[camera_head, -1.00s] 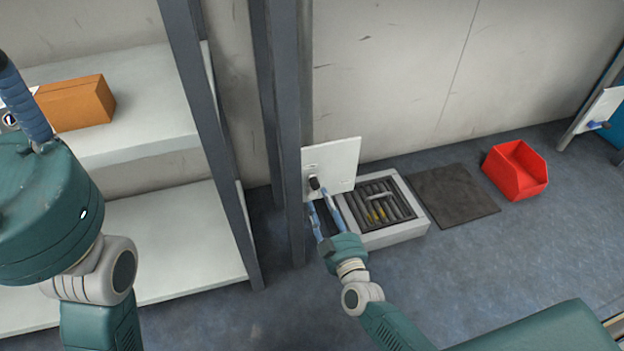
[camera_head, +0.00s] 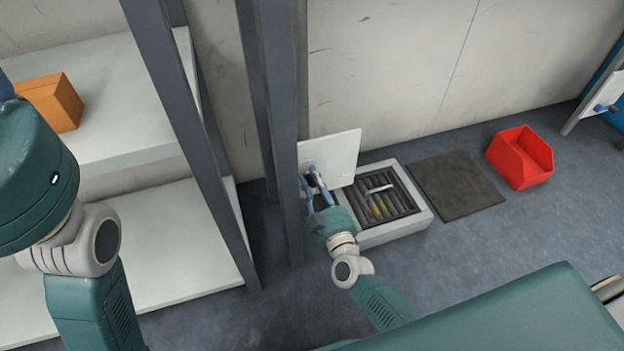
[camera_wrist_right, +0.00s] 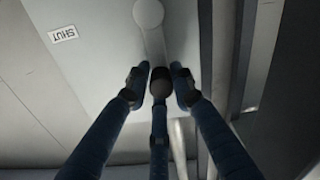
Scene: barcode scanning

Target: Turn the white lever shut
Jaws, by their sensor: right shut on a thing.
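A white panel (camera_head: 342,150) stands at the post. In the right wrist view, the white lever (camera_wrist_right: 154,45) runs from its round pivot down to a dark round knob (camera_wrist_right: 160,83). A "SHUT" label (camera_wrist_right: 63,34) is on the panel, left of the pivot and away from the lever. My right gripper (camera_head: 313,178) is at the panel, shut on the lever at its knob; the fingers (camera_wrist_right: 157,82) sit around the knob in the wrist view. In the head view the fingers mostly hide the lever. Only a blue bit of my left gripper (camera_head: 5,86) shows at the left edge.
A grey-framed floor grate (camera_head: 425,215) lies right of the panel, then a dark mat (camera_head: 457,185) and a red bin (camera_head: 520,158). A dark post (camera_head: 275,110) stands close left of the panel. Shelves with an orange box (camera_head: 52,102) are at the left.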

